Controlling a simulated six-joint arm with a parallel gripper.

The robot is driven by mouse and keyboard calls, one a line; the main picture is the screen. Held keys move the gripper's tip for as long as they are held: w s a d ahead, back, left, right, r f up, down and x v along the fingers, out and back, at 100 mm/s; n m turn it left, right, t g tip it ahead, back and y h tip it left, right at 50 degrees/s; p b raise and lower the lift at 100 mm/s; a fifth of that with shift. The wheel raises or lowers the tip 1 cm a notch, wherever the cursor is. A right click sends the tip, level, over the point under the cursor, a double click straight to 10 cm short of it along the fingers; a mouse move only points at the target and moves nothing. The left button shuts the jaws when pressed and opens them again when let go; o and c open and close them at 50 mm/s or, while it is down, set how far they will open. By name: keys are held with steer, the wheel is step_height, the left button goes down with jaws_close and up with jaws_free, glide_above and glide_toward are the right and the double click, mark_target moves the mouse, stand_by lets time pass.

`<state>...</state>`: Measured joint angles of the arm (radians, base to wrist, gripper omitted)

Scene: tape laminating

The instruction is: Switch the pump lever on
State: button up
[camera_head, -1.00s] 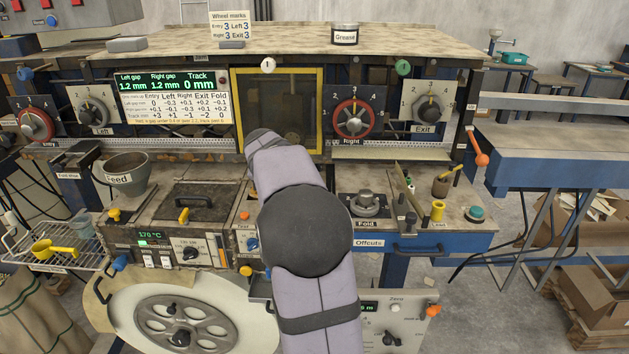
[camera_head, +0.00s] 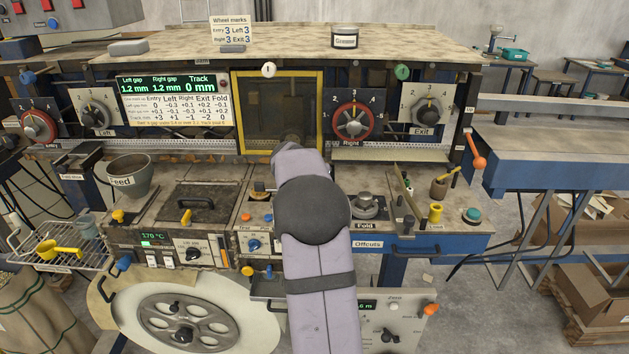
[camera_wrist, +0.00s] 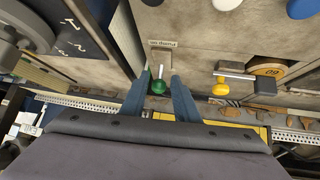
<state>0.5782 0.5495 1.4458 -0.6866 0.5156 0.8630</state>
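The pump lever (camera_wrist: 158,87) shows in the wrist view as a green ball knob on a short stem, beside a small plate (camera_wrist: 161,43) whose upside-down lettering seems to read "Pump". My gripper (camera_wrist: 160,78) is open. Its two blue fingers appear one on each side of the green knob, with gaps on both sides. I cannot tell whether the fingertips are level with the knob in depth. In the head view my arm hides the gripper and the lever.
A yellow-knobbed lever (camera_wrist: 220,88) stands close to the right of my fingers in the wrist view. In the head view, the Fold dial (camera_head: 366,204) is right of my arm, and the yellow-framed window (camera_head: 278,75) is behind it.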

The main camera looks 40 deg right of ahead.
steer(key=shift+x, duration=0.85)
jaws_close()
